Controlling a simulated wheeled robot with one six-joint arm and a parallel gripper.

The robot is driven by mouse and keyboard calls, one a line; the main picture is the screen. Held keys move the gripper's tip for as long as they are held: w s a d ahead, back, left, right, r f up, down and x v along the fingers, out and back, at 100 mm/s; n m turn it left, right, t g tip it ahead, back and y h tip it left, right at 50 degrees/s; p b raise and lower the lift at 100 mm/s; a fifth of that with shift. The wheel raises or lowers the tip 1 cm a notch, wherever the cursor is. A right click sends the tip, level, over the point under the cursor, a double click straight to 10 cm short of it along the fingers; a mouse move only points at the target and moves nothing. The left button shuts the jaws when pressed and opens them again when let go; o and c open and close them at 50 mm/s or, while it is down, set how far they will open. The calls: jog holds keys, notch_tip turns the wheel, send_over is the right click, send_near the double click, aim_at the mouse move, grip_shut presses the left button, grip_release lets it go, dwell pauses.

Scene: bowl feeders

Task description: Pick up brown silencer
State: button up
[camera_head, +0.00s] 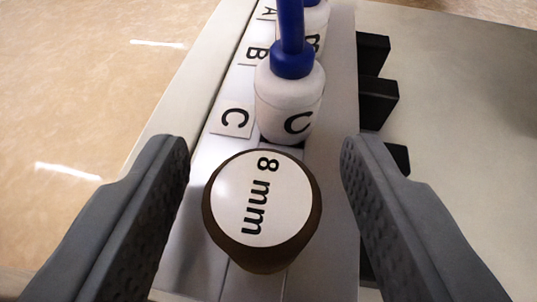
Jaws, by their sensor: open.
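My gripper (265,165) is open, with one dark grey finger on each side of the silencer. A gap shows between the silencer and each finger, wider on the right. The lower part of the silencer is mostly hidden under its top.
Just behind the silencer stands a white bottle (289,103) marked C with a blue nozzle. Another white bottle (315,22) stands farther back. Label cards (232,121) lie along the rail's left. Black blocks (377,102) line the right side.

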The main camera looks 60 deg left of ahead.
grip_shut()
jog(key=shift+r, duration=0.1)
